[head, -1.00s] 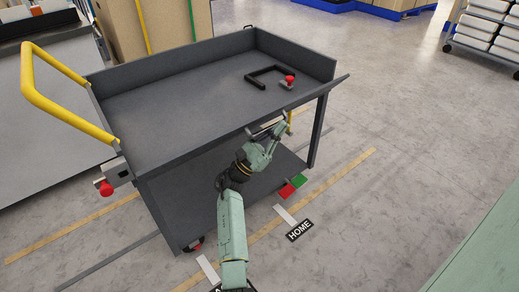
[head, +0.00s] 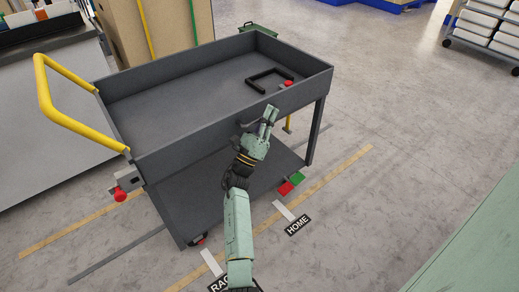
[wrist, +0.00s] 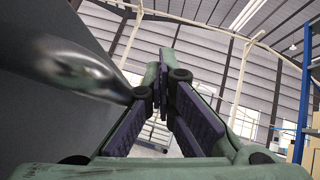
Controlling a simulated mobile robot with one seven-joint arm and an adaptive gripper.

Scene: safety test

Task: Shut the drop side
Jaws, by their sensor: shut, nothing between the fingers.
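The drop side (head: 190,148) is the near long side of the grey cart (head: 180,95). It stands up, level with the end walls, with no clear gap at its corners; whether it is latched cannot be told. My gripper (head: 270,112) is in front of the panel's outer face, right of its middle, with fingers pointing up. The fingers are shut and empty. In the wrist view the fingers (wrist: 167,78) meet beside a shiny metal handle (wrist: 82,70) on the dark panel (wrist: 35,110). Contact with the panel cannot be told.
A red knob (head: 120,195) is on a grey bracket at the cart's left corner. A black bracket (head: 262,80) and another red knob (head: 288,84) are on the deck's right. A yellow push handle (head: 65,115) rises at left.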

